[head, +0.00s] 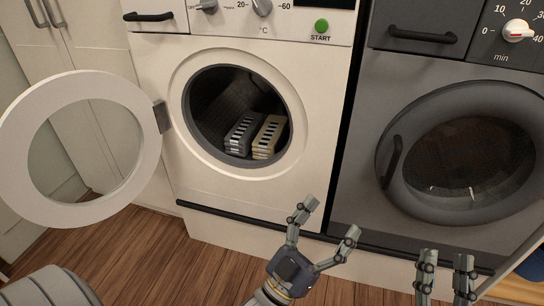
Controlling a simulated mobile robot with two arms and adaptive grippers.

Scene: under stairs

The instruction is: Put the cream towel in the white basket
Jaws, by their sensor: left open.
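The cream towel (268,137), folded with dark slots or stripes, lies inside the drum of the white washing machine (310,110). It is to the right of a similar grey towel (241,135) and close against it. My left gripper (330,218) is open and empty, below and to the right of the drum opening, apart from the towel. My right gripper (446,258) is at the lower right, in front of the grey machine's base, with its fingers apart and nothing seen between them. I see no white basket in this view.
The white machine's round door (95,205) stands open to the left. A grey machine (350,200) with a shut door is on the right. A white cupboard (85,45) is behind the open door. Wooden floor (150,255) is bare in front. A wooden item (520,290) shows at the lower right.

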